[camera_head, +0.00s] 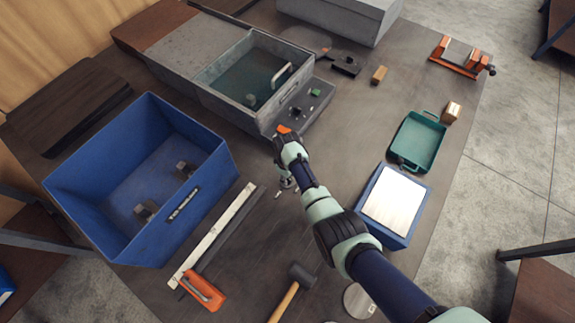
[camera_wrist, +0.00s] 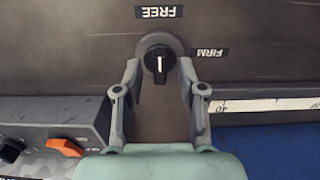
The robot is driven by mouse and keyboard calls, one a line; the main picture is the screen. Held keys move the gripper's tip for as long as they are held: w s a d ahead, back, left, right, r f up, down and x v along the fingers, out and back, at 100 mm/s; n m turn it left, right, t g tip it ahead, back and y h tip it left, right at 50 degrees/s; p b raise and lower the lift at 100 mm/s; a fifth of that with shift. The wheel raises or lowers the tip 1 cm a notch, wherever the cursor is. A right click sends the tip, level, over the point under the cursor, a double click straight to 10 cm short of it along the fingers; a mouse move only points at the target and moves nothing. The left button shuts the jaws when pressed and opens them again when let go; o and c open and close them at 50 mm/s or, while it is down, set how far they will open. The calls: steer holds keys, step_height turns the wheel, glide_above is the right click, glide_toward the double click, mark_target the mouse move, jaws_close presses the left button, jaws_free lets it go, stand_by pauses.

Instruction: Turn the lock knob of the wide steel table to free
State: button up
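The lock knob (camera_wrist: 158,66) is a black round knob with a raised bar and a white line, in the middle of the wrist view. Its bar lies upright in the picture, in line with the FREE label (camera_wrist: 159,12) above it. The FIRM label (camera_wrist: 209,52) is to its right. Both labels appear upside down. My gripper (camera_wrist: 160,68) is open, one finger on each side of the knob, with visible gaps to the bar. In the head view my gripper (camera_head: 287,184) is low over the wide steel table (camera_head: 255,225); the knob cannot be made out there.
A blue bin (camera_head: 165,242) stands left, with a white rule (camera_head: 212,235) beside it. A grey tank (camera_head: 240,110) with a control ledge is behind my gripper. A blue box with a white top (camera_head: 396,202), a green tray (camera_head: 418,141) and a mallet (camera_head: 300,274) lie around my arm.

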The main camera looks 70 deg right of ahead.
step_height(320, 180, up, 12)
steer(key=shift+f, duration=0.25)
stand_by(0.5)
